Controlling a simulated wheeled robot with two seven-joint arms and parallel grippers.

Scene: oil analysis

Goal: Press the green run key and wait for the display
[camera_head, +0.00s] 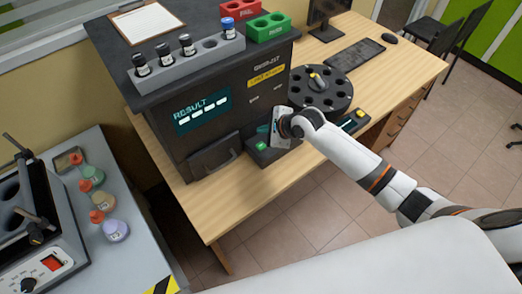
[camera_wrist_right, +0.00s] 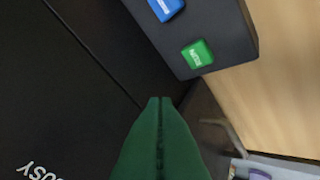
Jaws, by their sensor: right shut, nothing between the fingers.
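The dark analyser's display (camera_head: 202,112) reads RESULT above a row of dashes. The green key (camera_head: 262,146) sits on a dark key block at the machine's foot; it also shows in the right wrist view (camera_wrist_right: 197,54), with a blue key (camera_wrist_right: 165,9) beside it. My right gripper (camera_head: 277,132) is beside the green key, over the key block. In the right wrist view, its dark green fingers (camera_wrist_right: 160,100) are shut and empty, their tips apart from the green key in the picture. Contact or height cannot be told. My left gripper is out of view.
A dark round carousel (camera_head: 318,90) stands right of the machine. A grey vial rack (camera_head: 188,62) and red and green blocks sit on top. A side table with coloured flasks (camera_head: 104,201) is at left. The wooden desk front (camera_head: 225,207) is clear.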

